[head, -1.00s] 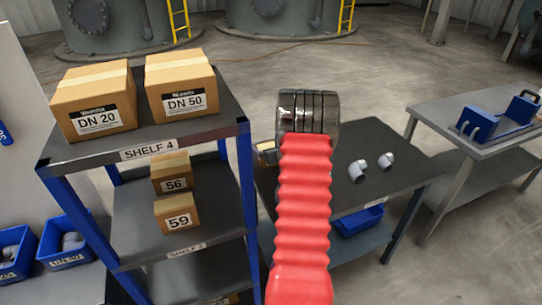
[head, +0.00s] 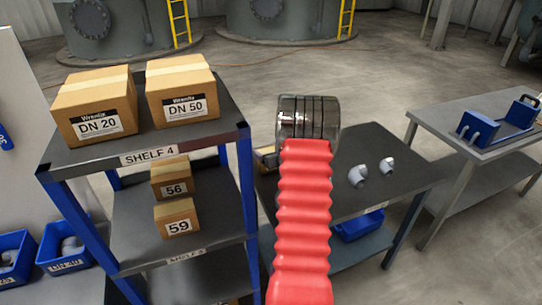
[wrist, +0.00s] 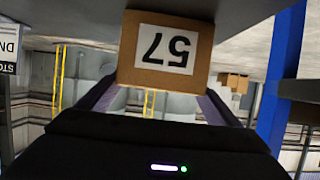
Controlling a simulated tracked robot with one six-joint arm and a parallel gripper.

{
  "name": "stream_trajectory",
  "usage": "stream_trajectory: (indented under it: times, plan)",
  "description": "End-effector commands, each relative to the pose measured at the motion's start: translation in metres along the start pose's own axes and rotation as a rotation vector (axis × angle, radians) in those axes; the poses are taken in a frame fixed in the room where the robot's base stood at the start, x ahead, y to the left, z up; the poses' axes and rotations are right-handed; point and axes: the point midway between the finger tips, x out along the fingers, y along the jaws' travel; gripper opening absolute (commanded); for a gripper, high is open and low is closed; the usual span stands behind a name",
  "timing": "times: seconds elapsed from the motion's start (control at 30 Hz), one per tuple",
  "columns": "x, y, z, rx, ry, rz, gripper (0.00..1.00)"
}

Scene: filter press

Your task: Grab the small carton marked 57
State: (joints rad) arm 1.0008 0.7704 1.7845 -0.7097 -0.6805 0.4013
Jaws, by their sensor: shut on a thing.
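The small carton marked 57 (wrist: 165,50) is large in the wrist view, its white label upside down there. My gripper (wrist: 165,88) is shut on it, with a dark finger along each side. The carton lies against a grey surface along the top of the wrist view; I cannot tell whether it still touches that surface. In the head view my red-sleeved arm hides the gripper. A bit of brown cardboard (head: 265,158) shows left of the arm; I cannot tell which carton it is.
Cartons 56 (head: 172,178) and 59 (head: 177,217) stand on the blue-posted shelf rack (head: 246,185) at left, below cartons DN 20 (head: 95,105) and DN 50 (head: 182,92). A dark table (head: 400,185) with grey pipe fittings (head: 358,176) stands right of my arm.

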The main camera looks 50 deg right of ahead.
Motion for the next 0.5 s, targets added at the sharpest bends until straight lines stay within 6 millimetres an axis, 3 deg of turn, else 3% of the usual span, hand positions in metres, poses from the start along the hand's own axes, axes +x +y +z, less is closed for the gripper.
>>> stream_trajectory:
  times: [0.27,0.5]
  plan:
    - [-0.01,0.001,-0.027,-0.002,0.006,0.001,0.51]
    - [-0.026,0.001,-0.064,-0.003,0.006,0.001,0.51]
